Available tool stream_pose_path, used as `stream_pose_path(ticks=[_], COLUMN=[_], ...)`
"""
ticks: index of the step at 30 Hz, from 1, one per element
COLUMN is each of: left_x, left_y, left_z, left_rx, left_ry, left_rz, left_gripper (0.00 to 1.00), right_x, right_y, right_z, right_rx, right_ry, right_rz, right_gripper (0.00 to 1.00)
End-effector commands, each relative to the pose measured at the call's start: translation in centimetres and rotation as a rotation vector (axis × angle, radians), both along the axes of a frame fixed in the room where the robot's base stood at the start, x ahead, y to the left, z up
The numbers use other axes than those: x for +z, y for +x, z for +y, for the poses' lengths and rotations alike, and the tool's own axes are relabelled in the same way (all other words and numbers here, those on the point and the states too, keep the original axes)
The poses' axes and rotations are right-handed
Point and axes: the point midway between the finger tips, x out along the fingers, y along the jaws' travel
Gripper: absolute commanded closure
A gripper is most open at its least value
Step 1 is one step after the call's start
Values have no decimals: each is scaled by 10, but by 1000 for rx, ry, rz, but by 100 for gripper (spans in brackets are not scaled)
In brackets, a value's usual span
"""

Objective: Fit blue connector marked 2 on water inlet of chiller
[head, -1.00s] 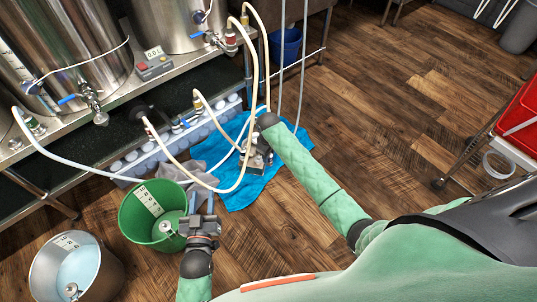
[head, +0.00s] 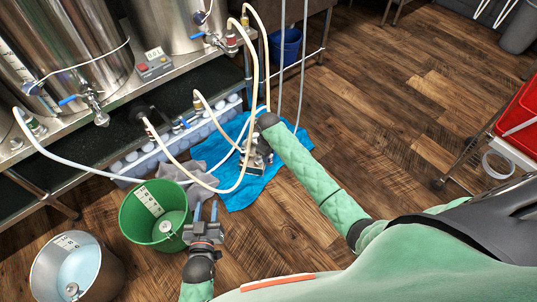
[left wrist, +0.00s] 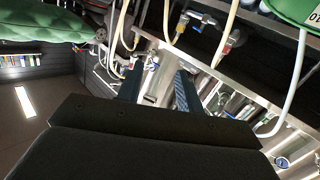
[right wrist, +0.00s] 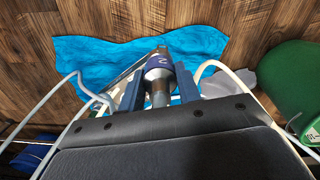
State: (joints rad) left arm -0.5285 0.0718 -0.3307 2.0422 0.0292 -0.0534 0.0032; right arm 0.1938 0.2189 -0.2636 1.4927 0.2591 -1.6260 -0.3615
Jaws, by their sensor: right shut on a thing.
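My right gripper (head: 264,158) reaches down over the blue cloth. In the right wrist view it is shut on the blue connector marked 2 (right wrist: 158,68), a blue-banded metal fitting held between the fingers. A metal body, perhaps the chiller (right wrist: 122,78), shows just behind the connector. Its water inlet is not clearly visible, and I cannot tell whether the connector touches it. My left gripper (head: 206,212) is beside the green bucket, fingers apart and empty. In the left wrist view its two fingers (left wrist: 158,92) also stand apart with nothing between them.
The blue cloth (head: 238,190) lies on the wood floor. Pale hoses (head: 182,162) loop from the steel bench to the area by my right gripper. A green bucket (head: 132,222) and a steel bucket (head: 42,262) stand at left. The floor at right is mostly clear, up to a cart with red bins (head: 519,128).

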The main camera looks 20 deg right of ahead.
Motion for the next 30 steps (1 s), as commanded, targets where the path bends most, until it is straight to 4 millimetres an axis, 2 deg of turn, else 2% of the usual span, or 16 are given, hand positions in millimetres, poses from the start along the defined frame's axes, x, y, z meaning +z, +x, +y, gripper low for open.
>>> stream_pose_path(ticks=[18, 30], left_x=[-34, -44], left_y=[-14, -15], left_z=[1, 2], left_rx=[-8, -10], left_ry=[21, 30], left_rz=[99, 141], left_gripper=[64, 64], right_x=[2, 4], right_y=[0, 0], right_z=[0, 0], right_rx=[0, 0], right_ry=[0, 0], right_rz=[0, 0], right_gripper=[93, 93])
